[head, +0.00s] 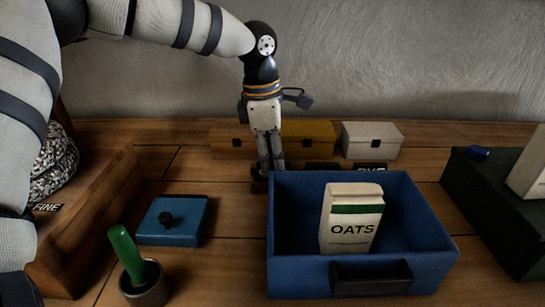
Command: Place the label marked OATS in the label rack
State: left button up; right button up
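My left gripper (270,165) points down behind the back left corner of a blue box (425,230). Its two fingers are close together, and the box hides part of their tips. A small dark piece (260,182) is at the fingertips; I cannot read it or tell whether it is gripped. Dark labels lie behind the box, one (322,166) unreadable and one (370,168) with lettering partly cut off by the box rim. A white packet (351,215) printed OATS stands in the blue box. A black holder or handle (371,277) is on the box's front. I cannot identify the label rack. My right gripper is not in view.
A wooden tray (95,215) with a FINE label (47,207) is at left. A blue lid (172,220) and a metal cup (146,287) with a green handle stand nearby. Brown, yellow (308,135) and white (373,138) boxes line the wall. A dark crate (495,205) is at right.

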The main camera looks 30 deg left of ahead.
pick_arm(q)
notch_tip(320, 180, up, 12)
jog(key=a, duration=0.1)
jog(key=shift+s+r, duration=0.15)
jog(key=shift+s, duration=0.25)
jog(key=shift+a, duration=0.1)
